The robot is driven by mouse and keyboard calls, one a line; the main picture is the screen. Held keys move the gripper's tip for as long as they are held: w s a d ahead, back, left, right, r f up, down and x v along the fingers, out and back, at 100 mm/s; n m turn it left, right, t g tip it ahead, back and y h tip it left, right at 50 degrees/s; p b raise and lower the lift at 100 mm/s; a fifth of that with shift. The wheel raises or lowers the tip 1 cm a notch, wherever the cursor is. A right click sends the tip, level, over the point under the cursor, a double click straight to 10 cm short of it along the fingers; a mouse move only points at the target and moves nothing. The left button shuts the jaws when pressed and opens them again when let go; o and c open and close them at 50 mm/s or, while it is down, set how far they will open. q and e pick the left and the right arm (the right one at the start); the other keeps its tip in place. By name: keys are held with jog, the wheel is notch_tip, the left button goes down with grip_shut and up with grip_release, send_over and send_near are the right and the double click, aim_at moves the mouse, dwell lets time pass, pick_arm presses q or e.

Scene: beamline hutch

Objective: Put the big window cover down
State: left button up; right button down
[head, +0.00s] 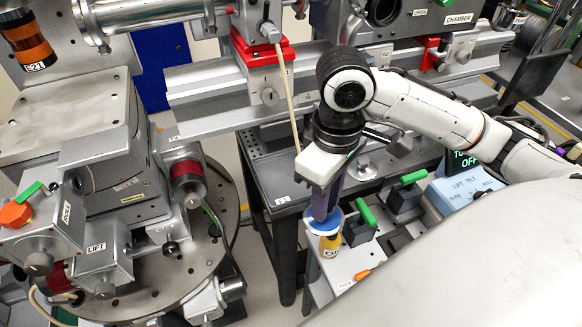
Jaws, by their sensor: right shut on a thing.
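My right gripper (323,206) reaches down over the small bench at the lower middle. It is shut on a round blue cover with a pale rim (322,225), which looks like the big window cover. The gripper's fingers hide part of the cover. A yellow piece with a dark label (330,246) shows just below the cover; I cannot tell whether they touch. My left gripper is not in view.
Green-handled dark clamps (408,193) stand just right of the cover. A blue control box (463,190) is farther right. A dark perforated table (270,165) lies behind. The round stage with grey blocks (160,290) fills the left.

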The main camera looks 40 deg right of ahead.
jog(key=w+d, duration=0.3)
jog(key=w, duration=1.2)
jog(key=f, duration=0.4)
jog(key=f+p, duration=0.1)
jog(key=f, duration=0.1)
jog(key=shift+w+d, duration=0.2)
jog(key=shift+d, duration=0.1)
jog(key=shift+w+f, duration=0.25)
jog(key=shift+f, duration=0.3)
jog(key=c, duration=1.5)
grip_release()
jog(key=shift+o, duration=0.2)
notch_tip(320, 180, up, 12)
